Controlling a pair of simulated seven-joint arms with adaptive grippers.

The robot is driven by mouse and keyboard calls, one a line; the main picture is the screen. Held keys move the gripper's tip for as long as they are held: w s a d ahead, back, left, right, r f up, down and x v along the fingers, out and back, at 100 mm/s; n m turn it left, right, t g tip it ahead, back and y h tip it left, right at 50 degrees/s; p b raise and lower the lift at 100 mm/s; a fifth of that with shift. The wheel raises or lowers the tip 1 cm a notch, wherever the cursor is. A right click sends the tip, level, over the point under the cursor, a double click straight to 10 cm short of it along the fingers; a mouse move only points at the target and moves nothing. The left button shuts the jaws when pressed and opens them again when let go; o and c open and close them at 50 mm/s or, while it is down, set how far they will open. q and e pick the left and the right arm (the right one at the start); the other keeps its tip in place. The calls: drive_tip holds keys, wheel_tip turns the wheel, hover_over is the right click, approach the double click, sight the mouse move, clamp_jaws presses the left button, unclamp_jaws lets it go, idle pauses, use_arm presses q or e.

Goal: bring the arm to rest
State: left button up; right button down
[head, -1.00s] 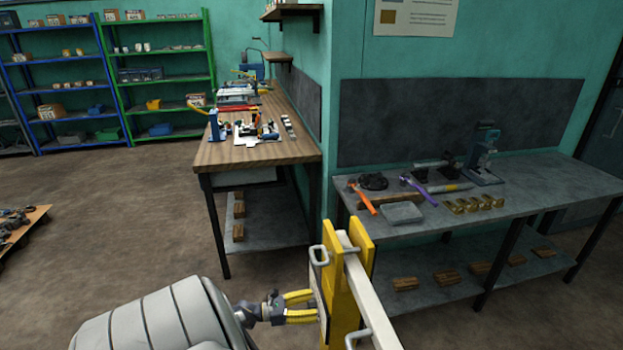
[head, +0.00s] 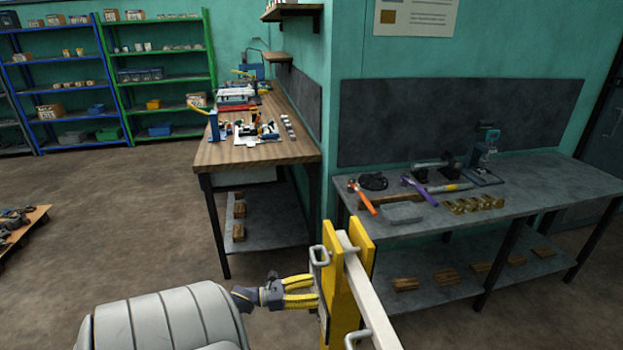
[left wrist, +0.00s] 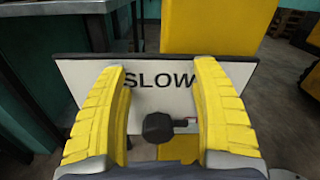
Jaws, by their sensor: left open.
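My left gripper (head: 314,291) is open, with two yellow ribbed fingers, just left of the yellow upright (head: 343,290) of the forklift in the head view. My grey arm is behind it at the lower left. In the left wrist view, my left gripper (left wrist: 160,75) has its fingers spread in front of a white plate marked SLOW (left wrist: 157,82). A dark knob (left wrist: 158,127) shows between the fingers, and nothing is visibly held. I cannot tell whether the fingers touch the plate. My right gripper is not in view.
A grey bench (head: 535,190) with tools stands at right, and a wooden workbench (head: 225,156) at centre. Blue shelves (head: 40,125) and green shelves (head: 165,95) stand at the back left. The floor at left is mostly clear.

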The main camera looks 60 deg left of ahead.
use_arm(q)
drive_tip(key=shift+r, duration=0.3)
idle(0.4)
drive_tip(key=s+d+f+n+g+y, duration=0.25)
drive_tip(key=s+f+n, duration=0.35)
drive_tip(key=f, duration=0.4)
drive_tip(key=s+d+f+n+g+y, duration=0.1)
drive_tip(key=s+d+f+n+y, duration=0.2)
drive_tip(key=f+n, duration=0.6)
drive_tip(key=s+d+f+n+g+y, duration=0.25)
drive_tip(key=s+f+n, duration=0.3)
drive_tip(key=f, duration=0.55)
drive_tip(key=s+d+f+n+g, duration=0.4)
drive_tip(key=s+d+f+n, duration=0.3)
drive_tip(key=s+d, duration=0.4)
drive_tip(key=s+d+f+n+g, duration=0.5)
drive_tip(key=s+d+f+n, duration=0.3)
drive_tip(key=s+d, duration=0.4)
drive_tip(key=shift+s+d+f, duration=0.25)
drive_tip(key=shift+s+f, duration=0.25)
drive_tip(key=shift+f, duration=0.15)
